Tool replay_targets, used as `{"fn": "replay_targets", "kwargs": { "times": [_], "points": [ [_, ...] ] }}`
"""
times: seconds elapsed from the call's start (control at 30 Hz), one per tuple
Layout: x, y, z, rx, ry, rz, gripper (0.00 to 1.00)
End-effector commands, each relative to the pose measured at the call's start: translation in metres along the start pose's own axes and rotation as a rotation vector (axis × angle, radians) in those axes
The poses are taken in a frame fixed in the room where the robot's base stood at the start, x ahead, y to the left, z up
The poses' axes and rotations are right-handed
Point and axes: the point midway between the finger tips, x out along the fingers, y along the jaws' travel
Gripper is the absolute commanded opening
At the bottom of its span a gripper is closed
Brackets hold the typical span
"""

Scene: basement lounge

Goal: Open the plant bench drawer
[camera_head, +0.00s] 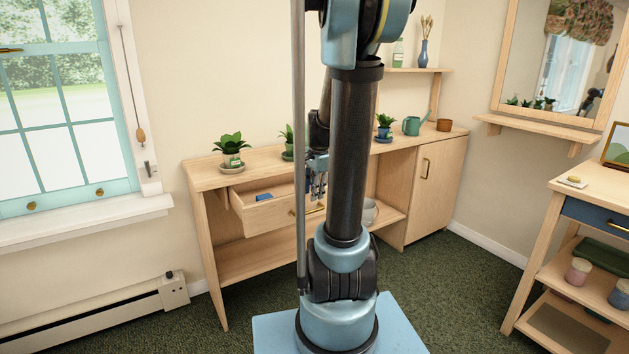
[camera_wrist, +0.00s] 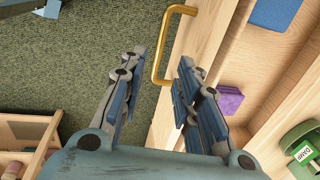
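The plant bench (camera_head: 235,265) stands against the wall, and its wooden drawer (camera_head: 262,217) is pulled part way out. A brass handle (camera_head: 308,209) is on the drawer front, partly hidden by my arm; it also shows in the wrist view (camera_wrist: 161,52). My gripper (camera_head: 318,178) is mostly hidden behind my arm in the head view, close to the drawer front. In the wrist view my gripper (camera_wrist: 162,62) is open, with its fingertips on either side of the lower part of the handle. I cannot tell whether either finger touches the handle or drawer front.
Inside the drawer are a blue item (camera_wrist: 274,12) and a purple block (camera_wrist: 229,99). A green item with a label (camera_wrist: 302,150) is at the right edge. Potted plants (camera_head: 231,148) and a watering can (camera_head: 412,125) stand on the bench. A side table (camera_head: 540,255) is at right.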

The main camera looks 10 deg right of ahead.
Motion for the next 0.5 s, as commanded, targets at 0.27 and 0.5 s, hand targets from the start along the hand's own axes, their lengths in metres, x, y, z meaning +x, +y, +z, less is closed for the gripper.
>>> {"fn": "replay_targets", "kwargs": {
  "times": [0.27,0.5],
  "points": [
    [-0.033,-0.001,0.0,-0.001,-0.001,0.001,0.3],
    [-0.045,-0.001,0.0,-0.001,-0.001,0.001,0.3]
  ]
}}
